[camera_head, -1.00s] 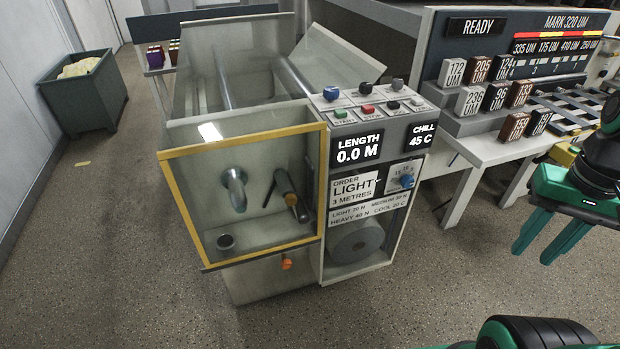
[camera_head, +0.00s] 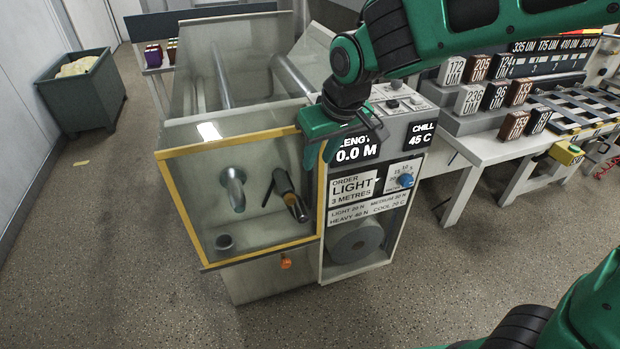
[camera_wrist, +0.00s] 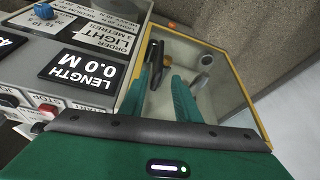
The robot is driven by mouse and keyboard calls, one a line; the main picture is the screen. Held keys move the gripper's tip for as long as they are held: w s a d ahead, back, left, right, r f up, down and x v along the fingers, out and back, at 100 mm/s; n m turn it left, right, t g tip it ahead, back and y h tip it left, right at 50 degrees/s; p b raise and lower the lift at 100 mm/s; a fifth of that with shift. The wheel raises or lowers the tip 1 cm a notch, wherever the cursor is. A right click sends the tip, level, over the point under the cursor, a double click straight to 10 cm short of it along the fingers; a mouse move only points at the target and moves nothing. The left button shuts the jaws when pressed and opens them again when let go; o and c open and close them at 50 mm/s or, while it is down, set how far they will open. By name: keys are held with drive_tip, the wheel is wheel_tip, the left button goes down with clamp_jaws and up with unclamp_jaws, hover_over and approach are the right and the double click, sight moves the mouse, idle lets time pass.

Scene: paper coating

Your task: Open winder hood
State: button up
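The winder hood (camera_head: 230,142) is a clear panel in a yellow frame on the front of the grey winder. It is down over the front compartment, and a metal hook and a tube show through it. Its frame also shows in the wrist view (camera_wrist: 243,90). My gripper (camera_head: 320,158) is at the hood's upper right corner, beside the LENGTH display, and hides that corner. In the wrist view my gripper (camera_wrist: 162,76) has its two green fingers apart, over the hood's edge beside the control panel. I see nothing held; whether the fingers touch the frame I cannot tell.
The control panel (camera_head: 400,133) with buttons and knobs lies just right of my gripper. An orange knob (camera_head: 286,263) sits below the hood. A table with marked blocks (camera_head: 468,98) stands at right. A grey bin (camera_head: 85,95) stands back left; the floor in front is clear.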

sight(312, 175)
drive_tip(key=x, duration=1)
drive_tip(key=shift+d+f, duration=0.15)
drive_tip(key=shift+f, duration=0.05)
drive_tip(key=shift+c, duration=0.3)
clamp_jaws()
